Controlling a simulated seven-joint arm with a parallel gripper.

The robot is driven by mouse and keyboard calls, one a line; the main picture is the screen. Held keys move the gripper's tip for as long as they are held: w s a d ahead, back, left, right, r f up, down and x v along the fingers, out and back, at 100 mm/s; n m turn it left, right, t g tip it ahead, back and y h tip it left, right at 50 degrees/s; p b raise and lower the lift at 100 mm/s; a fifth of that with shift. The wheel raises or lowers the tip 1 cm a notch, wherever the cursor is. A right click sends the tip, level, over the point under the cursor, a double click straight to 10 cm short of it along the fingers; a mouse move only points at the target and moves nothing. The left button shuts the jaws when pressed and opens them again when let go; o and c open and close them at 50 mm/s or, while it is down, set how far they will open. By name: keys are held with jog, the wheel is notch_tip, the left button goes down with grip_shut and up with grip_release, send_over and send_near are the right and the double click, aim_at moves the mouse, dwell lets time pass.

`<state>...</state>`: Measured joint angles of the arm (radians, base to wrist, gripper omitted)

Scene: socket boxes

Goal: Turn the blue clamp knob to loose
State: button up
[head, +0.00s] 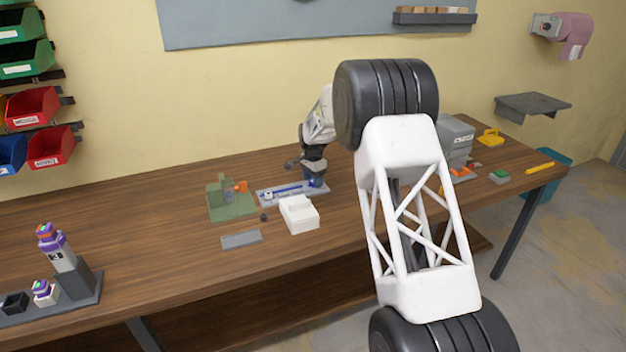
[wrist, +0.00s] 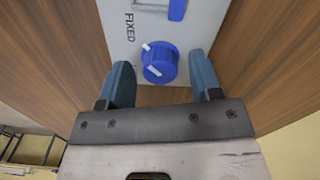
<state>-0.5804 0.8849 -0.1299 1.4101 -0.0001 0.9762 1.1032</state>
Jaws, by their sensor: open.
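The blue clamp knob (wrist: 159,63) sits on a light grey plate (wrist: 118,28) in the wrist view. It has white marks on its top and side. The word FIXED is printed on the plate to the left of the knob; another marking near it is too cut off to read. My gripper (wrist: 160,66) is open, with one blue-grey finger on each side of the knob and a visible gap to both. In the head view my gripper (head: 314,172) is down at the right end of the grey fixture (head: 265,200), and the knob cannot be made out there.
A white box (head: 299,214) stands just in front of the fixture. A green stand (head: 230,203) is to its left, and a grey block (head: 241,239) lies nearer the front. My arm covers part of the right side of the table. The left middle of the table is clear.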

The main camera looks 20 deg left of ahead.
jog(key=c, duration=0.9)
jog(key=shift+c, duration=0.2)
jog(key=shift+n, duration=0.5)
jog(key=n, duration=0.4)
jog(key=shift+r, duration=0.1)
jog(key=n, duration=0.8)
jog(key=shift+n, duration=2.5)
